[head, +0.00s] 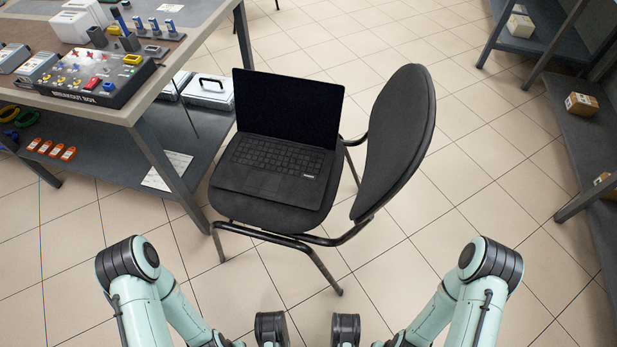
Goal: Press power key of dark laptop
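The dark laptop (270,178) lies open on the seat of a black chair (392,140). Its screen (288,110) is black and its keyboard (279,157) faces up toward me. I cannot make out which key is the power key. My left arm comes in at the lower left and my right arm at the lower right. Dark end parts of both arms show at the bottom edge, well short of the chair and apart from the laptop. The fingertips of both grippers are out of the picture.
A workbench (150,100) at left carries a breakout box (95,78) and tools, with a lower shelf holding a silver case (208,90). A grey shelf rack (590,135) with a small carton (581,104) stands at right. Tiled floor (470,190) is clear right of the chair.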

